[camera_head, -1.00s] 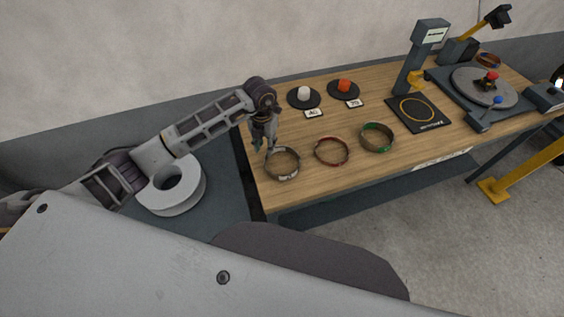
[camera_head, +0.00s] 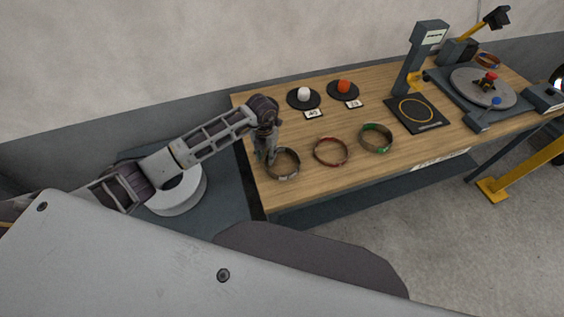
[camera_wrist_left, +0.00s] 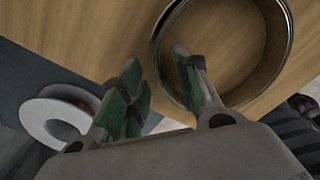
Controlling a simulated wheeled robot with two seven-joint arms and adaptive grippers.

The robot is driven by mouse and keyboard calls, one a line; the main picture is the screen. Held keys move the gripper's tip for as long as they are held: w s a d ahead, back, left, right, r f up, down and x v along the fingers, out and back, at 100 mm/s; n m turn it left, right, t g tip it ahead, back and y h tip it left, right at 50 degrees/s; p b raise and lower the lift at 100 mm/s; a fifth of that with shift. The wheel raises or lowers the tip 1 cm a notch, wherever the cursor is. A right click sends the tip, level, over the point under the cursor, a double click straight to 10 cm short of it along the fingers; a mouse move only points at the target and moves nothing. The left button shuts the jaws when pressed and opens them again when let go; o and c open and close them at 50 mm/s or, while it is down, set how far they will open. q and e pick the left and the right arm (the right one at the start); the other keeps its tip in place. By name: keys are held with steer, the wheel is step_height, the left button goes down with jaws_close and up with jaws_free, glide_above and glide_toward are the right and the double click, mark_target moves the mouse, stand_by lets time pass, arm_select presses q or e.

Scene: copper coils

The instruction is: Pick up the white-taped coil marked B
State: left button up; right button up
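The white-taped coil (camera_head: 287,178) is a dark ring lying at the near left corner of the wooden table. Its pale tape shows on the near side; no letter is readable. My left gripper (camera_head: 268,160) is at the coil's left edge in the head view. In the left wrist view, the open left gripper (camera_wrist_left: 158,85) has green-padded fingers, one outside the coil (camera_wrist_left: 289,45) and one overlapping its inside edge. A gap shows between the fingers; I cannot tell whether either touches the ring. My right gripper is not in view.
A red coil (camera_head: 344,160) and a green coil (camera_head: 389,146) lie to the right. Behind are dark discs with a white knob (camera_head: 304,93) and an orange knob (camera_head: 344,86). A scale stand (camera_head: 410,70) and turntable (camera_head: 462,85) stand farther right.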

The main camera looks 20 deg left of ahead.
arm_select(q)
steer(key=shift+f, duration=0.35)
jaws_close()
stand_by(0.3)
